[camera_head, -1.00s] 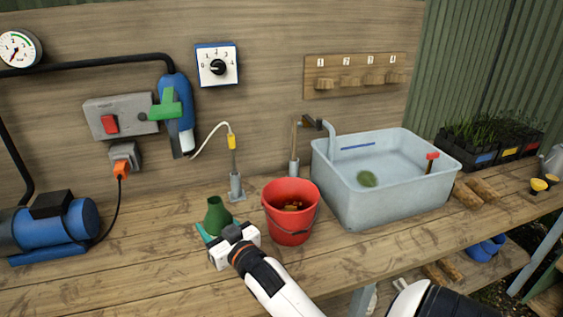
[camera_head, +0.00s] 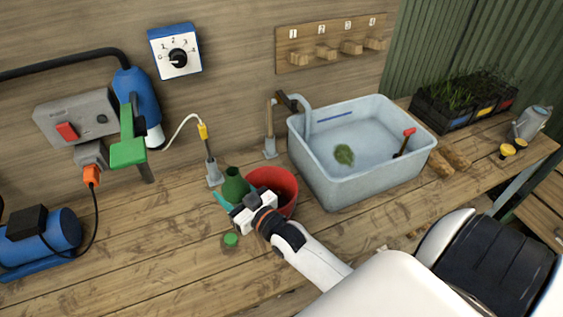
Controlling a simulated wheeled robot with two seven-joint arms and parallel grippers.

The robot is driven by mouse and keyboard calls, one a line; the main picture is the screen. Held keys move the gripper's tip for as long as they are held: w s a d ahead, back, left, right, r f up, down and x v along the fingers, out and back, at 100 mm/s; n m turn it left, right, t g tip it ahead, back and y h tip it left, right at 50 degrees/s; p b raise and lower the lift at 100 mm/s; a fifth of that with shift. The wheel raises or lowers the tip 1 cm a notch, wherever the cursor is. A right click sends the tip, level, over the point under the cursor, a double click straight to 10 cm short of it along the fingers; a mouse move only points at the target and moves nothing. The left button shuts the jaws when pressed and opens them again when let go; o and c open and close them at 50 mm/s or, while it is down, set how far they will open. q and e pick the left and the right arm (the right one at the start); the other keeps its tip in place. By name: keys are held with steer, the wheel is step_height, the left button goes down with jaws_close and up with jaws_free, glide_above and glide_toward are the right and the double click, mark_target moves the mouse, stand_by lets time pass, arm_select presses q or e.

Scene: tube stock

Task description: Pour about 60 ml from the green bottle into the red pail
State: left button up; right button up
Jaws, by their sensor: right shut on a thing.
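The green bottle (camera_head: 234,184) is held in my right gripper (camera_head: 238,199), which is shut on it. The bottle looks about upright, with its neck up, and appears to be clear of the bench. Its lower part is hidden by the gripper. The red pail (camera_head: 286,184) stands on the bench just right of and behind the bottle. My gripper and wrist cover the pail's front left side, and the bottom inside it cannot be made out. My left gripper is not in view.
A grey sink (camera_head: 365,178) stands right of the pail. A metal stand (camera_head: 213,172) with a yellow-topped probe is behind left. The front left bench (camera_head: 140,250) is clear.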

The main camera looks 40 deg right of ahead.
steer(key=shift+s+d+r, duration=0.1)
steer(key=shift+r, duration=0.15)
steer(key=shift+f, duration=0.1)
